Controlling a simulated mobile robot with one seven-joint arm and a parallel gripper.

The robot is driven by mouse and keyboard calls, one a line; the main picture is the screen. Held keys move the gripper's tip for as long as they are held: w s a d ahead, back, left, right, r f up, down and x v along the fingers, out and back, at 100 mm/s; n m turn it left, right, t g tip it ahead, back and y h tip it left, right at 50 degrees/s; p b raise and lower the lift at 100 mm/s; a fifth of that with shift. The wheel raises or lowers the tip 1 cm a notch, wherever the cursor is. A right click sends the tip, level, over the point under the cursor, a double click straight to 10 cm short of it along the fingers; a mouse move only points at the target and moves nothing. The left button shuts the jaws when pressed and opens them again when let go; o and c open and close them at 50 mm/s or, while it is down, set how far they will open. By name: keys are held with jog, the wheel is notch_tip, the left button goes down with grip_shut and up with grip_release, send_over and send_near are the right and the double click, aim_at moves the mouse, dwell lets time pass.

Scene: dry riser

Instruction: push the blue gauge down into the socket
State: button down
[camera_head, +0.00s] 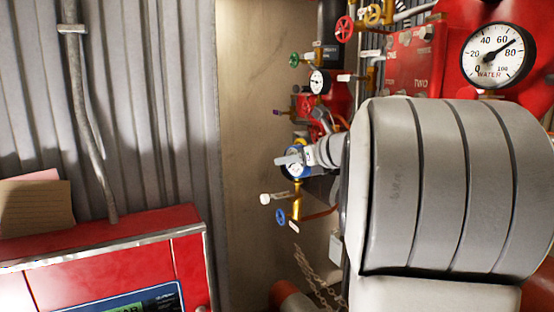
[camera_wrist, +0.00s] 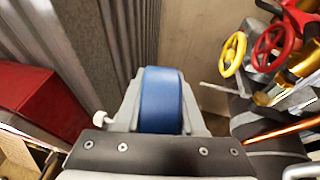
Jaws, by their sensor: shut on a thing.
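The blue gauge (camera_wrist: 162,100) is seen edge-on in the wrist view, between the two grey fingers of my gripper (camera_wrist: 161,120). In the head view my gripper (camera_head: 290,160) is small and partly covers the gauge (camera_head: 298,170), whose blue rim and white face show around the finger. The gripper is shut on the gauge. A brass pipe (camera_head: 297,188) shows just below the gauge in the head view. I cannot tell whether the gauge touches it, and I cannot make out the socket.
Handwheels, a blue one (camera_head: 280,216) low, a green one (camera_head: 294,59) and a red one (camera_head: 344,29) higher, crowd close to the gripper. A large white water gauge (camera_head: 498,56) is top right. A red cabinet (camera_head: 110,235) stands left. A beige wall (camera_head: 250,120) lies behind.

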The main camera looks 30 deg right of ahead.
aim_at(290, 172)
jog(key=shift+f+b, duration=1.3)
jog(key=shift+f, duration=0.4)
dwell(1.3)
jog(key=shift+c, duration=2.2)
grip_release()
